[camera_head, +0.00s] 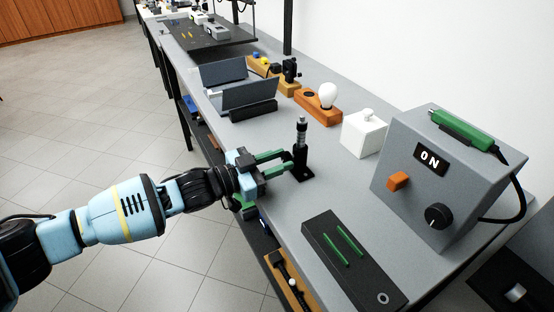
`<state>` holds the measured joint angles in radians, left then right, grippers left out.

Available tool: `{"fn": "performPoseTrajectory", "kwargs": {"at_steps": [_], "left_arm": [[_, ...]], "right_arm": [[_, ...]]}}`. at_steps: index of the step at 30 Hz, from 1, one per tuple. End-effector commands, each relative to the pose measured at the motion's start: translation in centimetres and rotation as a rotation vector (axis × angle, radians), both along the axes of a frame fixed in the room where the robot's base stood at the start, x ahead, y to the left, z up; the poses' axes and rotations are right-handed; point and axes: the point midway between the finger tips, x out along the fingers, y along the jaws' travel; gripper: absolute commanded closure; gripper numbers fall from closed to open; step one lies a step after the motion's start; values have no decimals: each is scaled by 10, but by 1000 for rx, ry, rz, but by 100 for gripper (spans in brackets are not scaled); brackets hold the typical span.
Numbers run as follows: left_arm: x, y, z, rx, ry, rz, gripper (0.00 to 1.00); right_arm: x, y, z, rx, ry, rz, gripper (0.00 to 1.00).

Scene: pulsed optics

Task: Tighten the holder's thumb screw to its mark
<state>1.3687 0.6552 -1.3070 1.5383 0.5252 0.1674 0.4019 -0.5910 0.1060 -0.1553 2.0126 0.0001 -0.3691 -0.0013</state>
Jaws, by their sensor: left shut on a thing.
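The holder (301,146) is a dark upright post on a black square base, with a grey upper part, standing on the grey bench. My left gripper (287,161) reaches in from the left with green fingers. The fingers are shut at the left side of the post, low on it, where the thumb screw would be hidden between them. The screw and its mark are too small or covered to make out. My right gripper is not in view.
A black plate (351,262) with two green strips lies in front. A grey box (436,180) marked ON, with a green tool on top, stands right. A white box (364,133), a bulb on an orange base (318,107) and dark panels (250,97) stand behind. Bare bench surrounds the holder.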

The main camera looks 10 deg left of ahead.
Motion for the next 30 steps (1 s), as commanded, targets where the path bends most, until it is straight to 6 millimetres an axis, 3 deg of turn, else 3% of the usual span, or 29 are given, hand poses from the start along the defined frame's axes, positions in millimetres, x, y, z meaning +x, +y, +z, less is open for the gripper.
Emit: {"fn": "performPoseTrajectory", "kwargs": {"at_steps": [10, 27, 28, 30], "left_arm": [[0, 0, 1, 96, -134, 1, 95], [0, 0, 0, 115, -160, 0, 95], [0, 0, 0, 115, -160, 0, 68], [0, 0, 0, 115, -160, 0, 59]], "right_arm": [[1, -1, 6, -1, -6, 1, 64], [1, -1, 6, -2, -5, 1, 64], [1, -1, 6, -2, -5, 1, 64], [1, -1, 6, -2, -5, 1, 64]]}}
